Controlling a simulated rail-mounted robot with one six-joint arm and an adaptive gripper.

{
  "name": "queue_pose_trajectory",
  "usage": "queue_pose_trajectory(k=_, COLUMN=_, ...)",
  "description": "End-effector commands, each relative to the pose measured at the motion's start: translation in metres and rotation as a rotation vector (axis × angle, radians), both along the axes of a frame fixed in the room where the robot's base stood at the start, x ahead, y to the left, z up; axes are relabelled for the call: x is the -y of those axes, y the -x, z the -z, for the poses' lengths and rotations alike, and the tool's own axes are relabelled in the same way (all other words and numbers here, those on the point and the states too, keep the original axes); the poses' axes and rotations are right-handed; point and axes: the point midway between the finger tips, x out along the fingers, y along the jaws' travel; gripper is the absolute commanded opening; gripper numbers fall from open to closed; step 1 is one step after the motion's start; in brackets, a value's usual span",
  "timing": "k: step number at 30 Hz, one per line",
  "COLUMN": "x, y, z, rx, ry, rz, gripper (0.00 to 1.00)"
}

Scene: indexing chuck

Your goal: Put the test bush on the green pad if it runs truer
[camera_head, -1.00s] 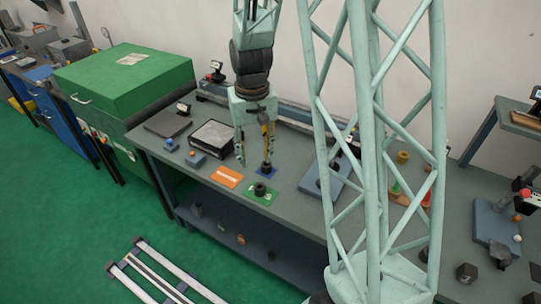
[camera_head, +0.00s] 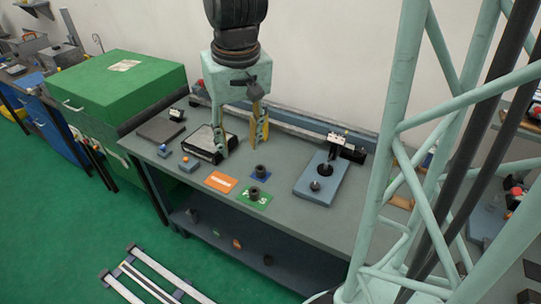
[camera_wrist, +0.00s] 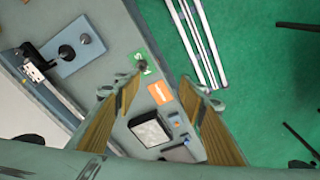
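My gripper (camera_head: 240,142) is open and empty above the bench; both fingers also show spread apart in the wrist view (camera_wrist: 163,105). A dark bush (camera_head: 254,191) stands on the green pad (camera_head: 264,200). I cannot tell which is the test bush. The blue plate (camera_head: 305,183) carries the chuck with a dark round part (camera_head: 325,169) and a smaller dark knob (camera_head: 315,186).
An orange pad (camera_head: 221,181) lies left of the green pad. A long rail (camera_head: 290,124) runs along the bench back. My lattice column blocks the right side.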

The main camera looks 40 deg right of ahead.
Motion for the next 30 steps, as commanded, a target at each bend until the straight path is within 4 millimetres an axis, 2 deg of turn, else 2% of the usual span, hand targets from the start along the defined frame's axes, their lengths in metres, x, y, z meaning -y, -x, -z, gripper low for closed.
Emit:
queue_pose_trajectory(k=3, x=-0.008, y=0.013, z=-0.019, rx=0.021, ry=0.004, rz=-0.015, gripper=0.38)
queue_pose_trajectory(k=12, x=-0.025, y=0.045, z=-0.055, rx=0.057, ry=0.011, rz=-0.051, gripper=0.38)
queue_pose_trajectory(k=30, x=-0.053, y=0.120, z=-0.106, rx=0.120, ry=0.021, rz=-0.123, gripper=0.38)
